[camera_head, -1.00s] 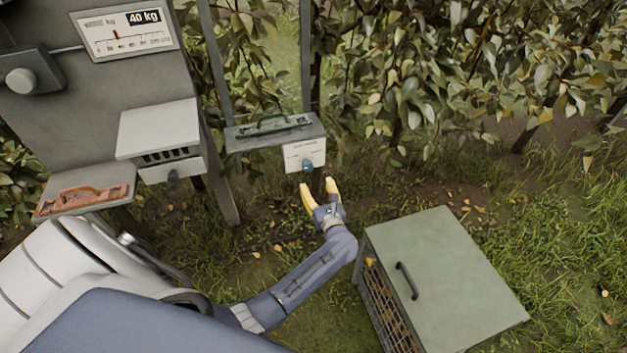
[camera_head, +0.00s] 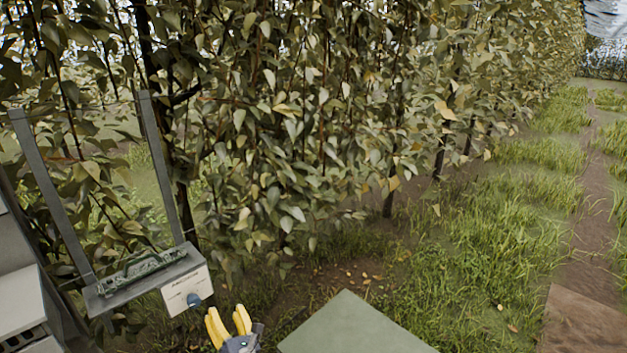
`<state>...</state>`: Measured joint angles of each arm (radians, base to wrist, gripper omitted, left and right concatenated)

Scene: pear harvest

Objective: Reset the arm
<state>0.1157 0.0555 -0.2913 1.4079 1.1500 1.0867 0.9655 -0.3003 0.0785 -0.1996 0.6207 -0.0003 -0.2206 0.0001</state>
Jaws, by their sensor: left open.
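My left gripper (camera_head: 228,327) shows at the bottom of the head view, with two yellow fingers pointing up and spread apart. It is open and nothing is between its fingers. It is just right of and below a grey shelf box (camera_head: 108,304) with a white panel and a blue knob (camera_head: 193,299); I cannot tell whether they touch. The rest of my left arm is below the picture. My right gripper is not in view.
A green-topped box (camera_head: 350,327) is cut off at the bottom, right of my left gripper. Part of a grey machine (camera_head: 20,300) stands at the lower left. Leafy trees (camera_head: 310,120) fill the back. Grass (camera_head: 470,250) and a dirt path (camera_head: 592,215) lie open at right.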

